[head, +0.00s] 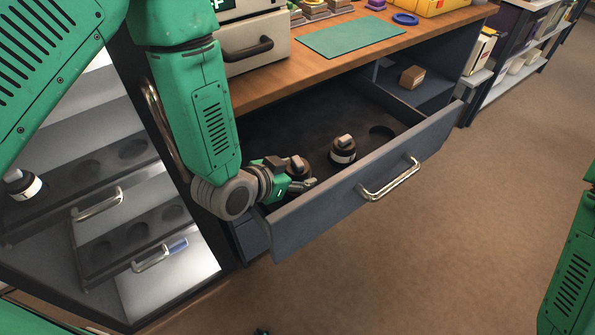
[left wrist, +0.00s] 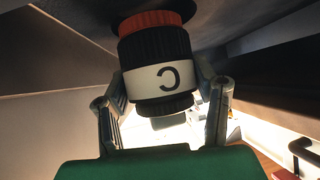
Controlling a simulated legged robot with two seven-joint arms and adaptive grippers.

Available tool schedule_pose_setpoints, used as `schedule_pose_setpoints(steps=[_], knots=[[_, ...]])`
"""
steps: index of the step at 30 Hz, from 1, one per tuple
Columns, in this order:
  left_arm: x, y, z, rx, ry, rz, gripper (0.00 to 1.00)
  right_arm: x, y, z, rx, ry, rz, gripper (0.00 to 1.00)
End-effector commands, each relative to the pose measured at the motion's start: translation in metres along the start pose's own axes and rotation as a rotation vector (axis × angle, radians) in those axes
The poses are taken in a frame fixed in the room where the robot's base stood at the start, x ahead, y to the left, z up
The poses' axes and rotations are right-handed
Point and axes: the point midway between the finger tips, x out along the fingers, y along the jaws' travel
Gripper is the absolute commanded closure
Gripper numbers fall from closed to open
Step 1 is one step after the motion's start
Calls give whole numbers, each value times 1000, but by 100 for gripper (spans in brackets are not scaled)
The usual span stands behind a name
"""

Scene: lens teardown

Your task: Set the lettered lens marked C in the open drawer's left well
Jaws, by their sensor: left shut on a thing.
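The lens marked C (left wrist: 165,65) is black with a white lettered band and an orange-red ring, and fills the middle of the left wrist view. My left gripper (left wrist: 165,100) is shut on it, one finger on each side. In the head view the left gripper (head: 291,177) is low at the left end of the open drawer (head: 340,203), just inside its front panel. The lens's top (head: 298,163) shows there, partly covered by the gripper. The left well is hidden, so I cannot tell whether the lens rests in it. My right gripper is out of view.
A second lens (head: 343,149) stands in the drawer's middle well. The right well (head: 382,132) is empty. A cabinet with pulled-out trays (head: 122,235) and another lens (head: 22,185) is at the left. The worktop with a green mat (head: 350,36) is above the drawer.

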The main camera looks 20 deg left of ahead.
Motion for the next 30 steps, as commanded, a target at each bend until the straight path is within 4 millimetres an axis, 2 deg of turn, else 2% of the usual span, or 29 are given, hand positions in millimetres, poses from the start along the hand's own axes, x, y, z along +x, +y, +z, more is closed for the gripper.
schedule_pose_setpoints(steps=[15, 16, 18, 26, 30], knots=[[8, 2, 9, 1, 4, 1, 98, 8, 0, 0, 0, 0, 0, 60], [8, 2, 9, 1, 4, 1, 43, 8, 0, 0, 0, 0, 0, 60], [7, 1, 9, 1, 4, 1, 22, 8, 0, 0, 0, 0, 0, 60], [6, 1, 10, 1, -1, 1, 22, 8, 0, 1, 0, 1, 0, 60], [-5, 1, 10, 0, -1, 1, 22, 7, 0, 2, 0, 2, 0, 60]])
